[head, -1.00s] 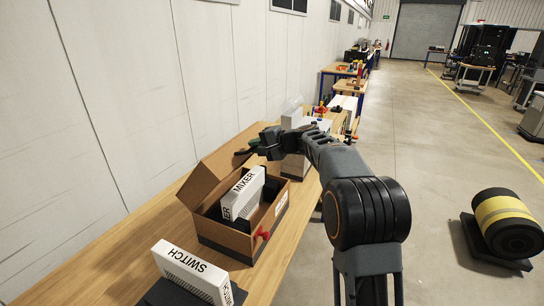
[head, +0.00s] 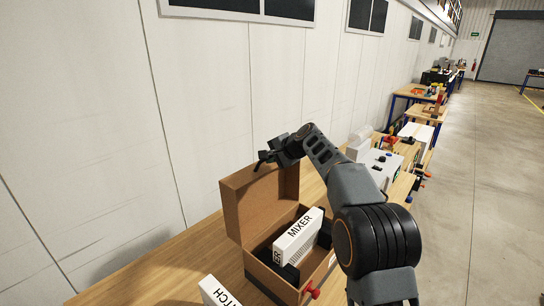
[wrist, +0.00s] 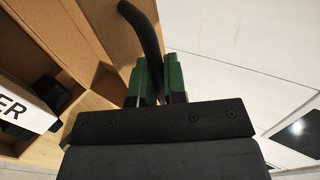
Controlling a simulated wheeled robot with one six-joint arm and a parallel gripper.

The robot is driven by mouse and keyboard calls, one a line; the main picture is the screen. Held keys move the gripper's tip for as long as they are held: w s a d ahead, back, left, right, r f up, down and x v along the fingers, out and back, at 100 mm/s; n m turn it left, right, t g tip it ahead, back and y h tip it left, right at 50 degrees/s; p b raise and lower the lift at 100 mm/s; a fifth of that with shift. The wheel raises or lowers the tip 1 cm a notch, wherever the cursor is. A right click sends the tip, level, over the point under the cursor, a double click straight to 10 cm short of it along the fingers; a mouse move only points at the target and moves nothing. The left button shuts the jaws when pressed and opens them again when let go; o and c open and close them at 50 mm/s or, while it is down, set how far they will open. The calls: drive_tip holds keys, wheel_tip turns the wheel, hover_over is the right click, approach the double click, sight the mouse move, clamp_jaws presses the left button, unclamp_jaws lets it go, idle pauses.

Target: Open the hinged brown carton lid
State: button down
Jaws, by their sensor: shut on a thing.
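The brown carton (head: 318,272) stands on the wooden bench with its hinged lid (head: 262,205) raised, roughly upright on the wall side. The carton's top is open. My gripper (head: 264,160) is at the lid's upper edge in the head view. In the wrist view my gripper (wrist: 156,85) has its green finger pads shut on a dark curved handle (wrist: 143,32). How the handle joins the lid is not clear. The carton's brown panels (wrist: 90,35) show beside it. A white box marked MIXER (head: 300,238) sits inside the carton, among dark pieces.
A red knob (head: 313,293) sticks out from the carton's front. White equipment (head: 378,165) stands beyond the carton. The pale wall (head: 110,110) runs close behind the bench.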

drive_tip(key=shift+w+a+f+g+h, duration=0.15)
drive_tip(key=shift+w+a+g+h, duration=0.35)
drive_tip(key=shift+w+a, duration=0.5)
drive_tip(key=c, duration=1.2)
unclamp_jaws()
drive_tip(key=shift+s, duration=0.1)
drive_tip(key=b+v, duration=0.3)
drive_tip(key=v, duration=1)
drive_tip(key=shift+s+r, duration=0.3)
drive_tip(key=shift+s+d+f, duration=0.1)
